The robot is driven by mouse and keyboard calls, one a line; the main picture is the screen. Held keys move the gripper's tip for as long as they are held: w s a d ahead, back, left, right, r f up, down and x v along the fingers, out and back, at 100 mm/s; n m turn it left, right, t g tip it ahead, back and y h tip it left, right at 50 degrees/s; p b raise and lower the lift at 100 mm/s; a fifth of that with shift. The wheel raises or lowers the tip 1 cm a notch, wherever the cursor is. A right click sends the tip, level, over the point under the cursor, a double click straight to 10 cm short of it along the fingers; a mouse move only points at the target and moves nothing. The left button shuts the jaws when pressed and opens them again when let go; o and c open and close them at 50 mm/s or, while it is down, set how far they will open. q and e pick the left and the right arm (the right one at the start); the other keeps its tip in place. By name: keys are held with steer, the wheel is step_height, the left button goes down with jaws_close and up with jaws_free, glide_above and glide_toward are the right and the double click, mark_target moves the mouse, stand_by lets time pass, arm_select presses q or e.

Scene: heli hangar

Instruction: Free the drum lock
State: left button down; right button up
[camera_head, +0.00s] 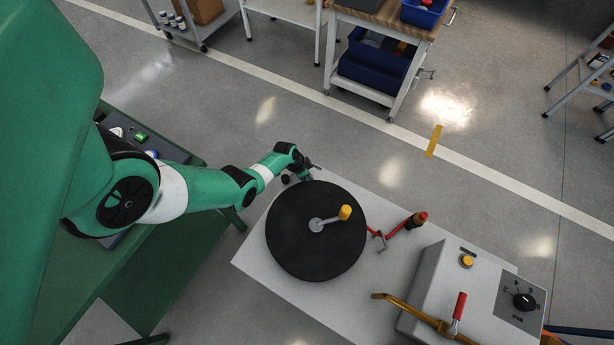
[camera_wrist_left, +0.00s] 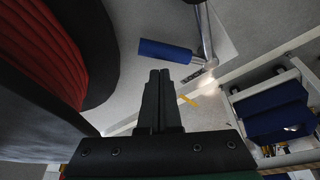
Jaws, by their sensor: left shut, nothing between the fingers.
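The drum (camera_head: 290,240) is a black round disc on a pale plate, with a grey crank and yellow knob (camera_head: 345,212) on top. In the left wrist view, the drum's dark flange (camera_wrist_left: 95,40) and red windings (camera_wrist_left: 45,50) fill the left side. A blue handle (camera_wrist_left: 165,50) on a metal bar shows there beyond my fingers, with a visible gap between. My left gripper (camera_head: 312,172), also in the left wrist view (camera_wrist_left: 158,95), is shut and empty at the drum's far edge. My right gripper is not in view.
A red lever (camera_head: 398,227) with a dark, red-topped end stands right of the drum. A grey control box (camera_head: 440,285) with a yellow button, red handle and dial sits further right. A cart with blue bins (camera_head: 375,60) stands behind. The floor between is clear.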

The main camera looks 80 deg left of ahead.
arm_select(q)
steer(key=w, duration=0.1)
steer(key=w+r, duration=0.1)
steer(key=w, duration=0.1)
steer(key=shift+d+r+p, duration=0.25)
steer(key=shift+r+p, duration=0.05)
steer(key=shift+r, duration=0.05)
steer(key=p+v, duration=0.8)
steer(key=v, duration=0.1)
steer(key=shift+s+a+p, duration=0.2)
steer(key=shift+a+p, duration=0.2)
steer(key=shift+a, duration=0.15)
steer(key=shift+f, duration=0.1)
